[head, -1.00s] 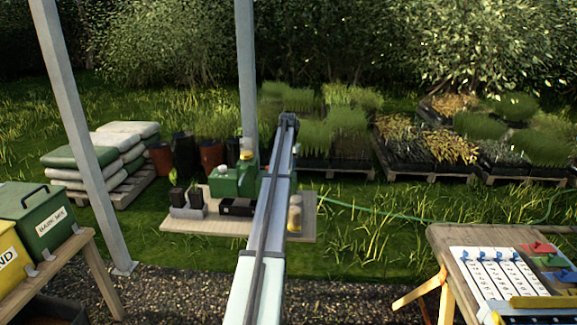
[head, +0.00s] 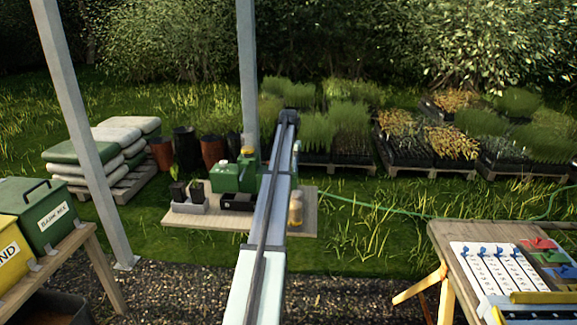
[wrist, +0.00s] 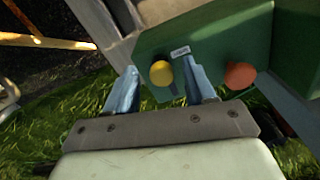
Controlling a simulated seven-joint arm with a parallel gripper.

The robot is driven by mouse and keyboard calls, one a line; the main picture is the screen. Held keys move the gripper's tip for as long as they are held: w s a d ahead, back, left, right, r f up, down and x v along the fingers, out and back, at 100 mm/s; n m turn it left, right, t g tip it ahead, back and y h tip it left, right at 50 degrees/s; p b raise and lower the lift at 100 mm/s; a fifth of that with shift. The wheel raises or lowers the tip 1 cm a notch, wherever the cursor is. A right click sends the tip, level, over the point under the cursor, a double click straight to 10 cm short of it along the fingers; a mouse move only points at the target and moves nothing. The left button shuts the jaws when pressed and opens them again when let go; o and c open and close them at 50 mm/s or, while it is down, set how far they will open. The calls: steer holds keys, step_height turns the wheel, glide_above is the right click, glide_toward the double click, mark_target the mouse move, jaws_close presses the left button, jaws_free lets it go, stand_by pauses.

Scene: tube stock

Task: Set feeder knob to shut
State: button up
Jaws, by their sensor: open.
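A green box, the feeder (head: 226,182), stands on a low wooden board in the head view, partly hidden by my arm. In the wrist view its green face (wrist: 215,38) carries a round yellow knob (wrist: 161,74), a round orange-red knob (wrist: 240,75) to its right, and a small pale label plate (wrist: 180,51) between them. My gripper (wrist: 159,68) is open, with blue fingers on either side of the yellow knob in the picture. I cannot tell whether they touch it or how far off it is. The head view hides the gripper behind my arm.
The wooden board (head: 200,224) also holds small potted plants and a black tray (head: 238,201). A grey post (head: 246,80) rises behind the feeder. A table (head: 440,240) with a label board is at right, and lidded bins (head: 35,215) are at left.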

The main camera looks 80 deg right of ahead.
step_height(320, 180, up, 14)
steer(key=shift+f, duration=0.15)
stand_by(0.4)
stand_by(0.4)
